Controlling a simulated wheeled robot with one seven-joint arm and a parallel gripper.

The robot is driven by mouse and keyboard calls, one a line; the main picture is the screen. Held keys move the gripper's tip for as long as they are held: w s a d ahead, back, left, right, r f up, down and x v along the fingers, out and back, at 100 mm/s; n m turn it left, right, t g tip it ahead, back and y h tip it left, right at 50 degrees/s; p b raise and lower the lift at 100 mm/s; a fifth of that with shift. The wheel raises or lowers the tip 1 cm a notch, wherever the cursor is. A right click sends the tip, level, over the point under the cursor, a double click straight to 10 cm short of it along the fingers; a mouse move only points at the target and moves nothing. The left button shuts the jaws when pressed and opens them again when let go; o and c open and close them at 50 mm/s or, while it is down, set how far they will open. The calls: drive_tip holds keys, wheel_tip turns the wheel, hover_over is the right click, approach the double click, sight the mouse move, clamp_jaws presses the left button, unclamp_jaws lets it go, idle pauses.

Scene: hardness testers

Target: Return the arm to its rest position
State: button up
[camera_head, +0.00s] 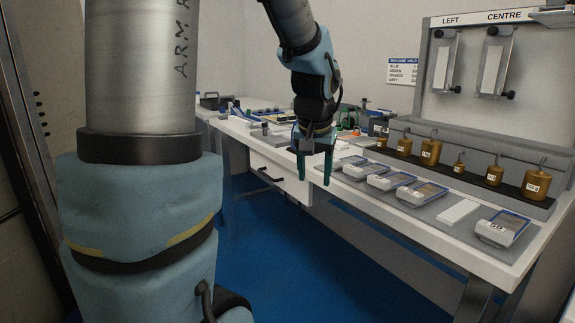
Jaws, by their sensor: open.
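My gripper (314,172) hangs from my arm with its two green-tipped fingers pointing down. It is open, with nothing between the fingers. It is in front of the white bench's (423,225) front edge, near the drawer, apart from the things on the bench. A large grey and blue link of my own arm fills the left of the view and hides part of the room behind it.
Several handheld testers (503,227) lie on the bench beside a white block (458,212). Several brass weights with hooks (536,184) stand on a black strip behind them. A panel (497,60) marked LEFT and CENTRE stands at the back right. The blue floor (300,265) is clear.

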drive_tip(key=s+a+f+n+g+p, duration=0.1)
drive_tip(key=s+a+f+n+g, duration=0.2)
drive_tip(key=s+a+f, duration=0.75)
wheel_tip(320, 180, up, 20)
drive_tip(key=a+p, duration=0.2)
drive_tip(key=p, duration=1.6)
drive_tip(key=shift+a+p, duration=0.15)
drive_tip(key=shift+p, duration=0.15)
